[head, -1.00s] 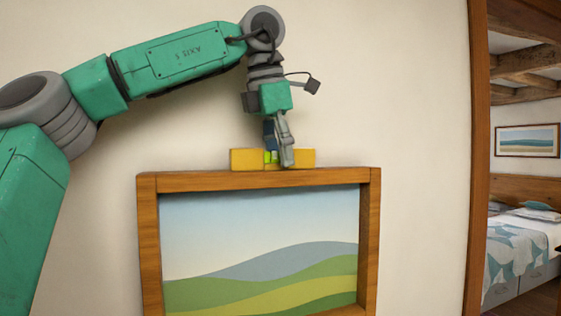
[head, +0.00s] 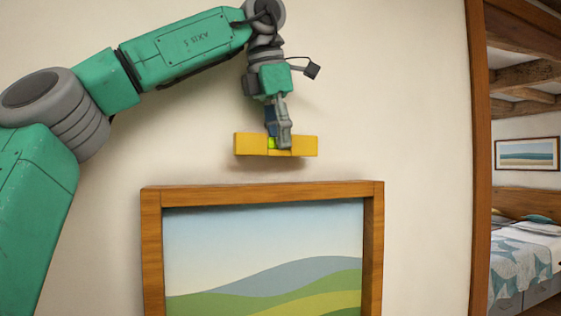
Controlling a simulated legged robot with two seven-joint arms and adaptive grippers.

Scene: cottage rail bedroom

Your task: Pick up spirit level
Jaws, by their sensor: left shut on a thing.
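The spirit level (head: 302,146) is a short yellow bar with a bright green vial near its middle. It is in the upper middle of the head view, nearly level, in the air above the top edge of the wooden picture frame (head: 262,192). A clear gap of wall shows between the level and the frame. My left gripper (head: 278,142) points down and is shut on the middle of the level, with its fingers covering part of it. My right gripper is not in view.
The framed landscape picture (head: 262,250) hangs on a plain cream wall (head: 420,120). A wooden door post (head: 478,160) stands at the right. Beyond it are a bed (head: 520,258) and another framed picture (head: 527,154). The wall around the level is clear.

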